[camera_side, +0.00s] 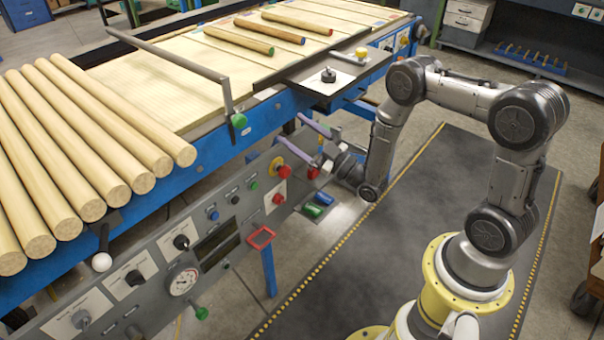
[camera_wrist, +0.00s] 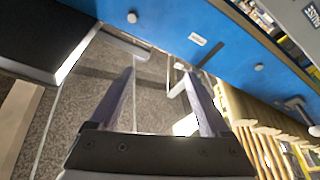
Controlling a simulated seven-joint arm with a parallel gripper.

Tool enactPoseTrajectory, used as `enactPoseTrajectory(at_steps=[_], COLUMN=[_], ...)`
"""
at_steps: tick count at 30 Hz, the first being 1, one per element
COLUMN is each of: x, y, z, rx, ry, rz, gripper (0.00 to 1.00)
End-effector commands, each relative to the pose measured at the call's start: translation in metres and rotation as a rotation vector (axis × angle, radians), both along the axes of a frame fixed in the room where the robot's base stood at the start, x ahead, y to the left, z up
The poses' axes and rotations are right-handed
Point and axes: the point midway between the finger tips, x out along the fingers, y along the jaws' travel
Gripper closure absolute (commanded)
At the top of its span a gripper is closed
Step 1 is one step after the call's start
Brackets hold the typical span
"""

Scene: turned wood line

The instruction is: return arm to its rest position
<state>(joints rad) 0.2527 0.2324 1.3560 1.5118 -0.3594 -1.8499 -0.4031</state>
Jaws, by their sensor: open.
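My gripper (camera_side: 290,128) is at the end of my bent arm, beside the blue-railed line and close to its control panel. It points left in the side view. In the wrist view, its two fingers (camera_wrist: 159,73) stand apart with nothing between them. Grey floor and part of the line's frame show beyond them. The side view does not clearly show how much space lies between the fingers and the panel.
Several wooden rods (camera_side: 90,140) lie on the line at left, and 3 with coloured ends (camera_side: 255,38) lie further back. The control panel (camera_side: 150,262) has knobs, a gauge and a red button (camera_side: 278,167). A dark mat (camera_side: 400,240) lies clear below my arm.

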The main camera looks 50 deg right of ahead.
Motion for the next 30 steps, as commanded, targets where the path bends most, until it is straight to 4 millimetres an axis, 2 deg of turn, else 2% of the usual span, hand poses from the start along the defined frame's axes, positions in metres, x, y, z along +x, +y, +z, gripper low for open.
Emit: enactPoseTrajectory(at_steps=[1, 4, 7, 9, 12, 15, 18, 22, 26, 30], x=[0.016, 0.038, 0.047, 0.044, 0.031, 0.010, -0.018, -0.059, -0.105, -0.156], y=[0.005, 0.013, 0.023, 0.028, 0.033, 0.036, 0.039, 0.040, 0.039, 0.039], z=[0.040, 0.106, 0.170, 0.207, 0.249, 0.280, 0.300, 0.308, 0.300, 0.274], rx=[-0.024, -0.057, -0.074, -0.075, -0.065, -0.044, -0.013, 0.039, 0.099, 0.167], ry=[-0.033, -0.040, -0.011, 0.021, 0.080, 0.152, 0.233, 0.355, 0.496, 0.672], rz=[0.010, 0.013, 0.006, -0.004, -0.022, -0.041, -0.060, -0.082, -0.104, -0.126], gripper=[0.19, 0.19, 0.19, 0.19, 0.19, 0.19, 0.19, 0.19, 0.19, 0.19])
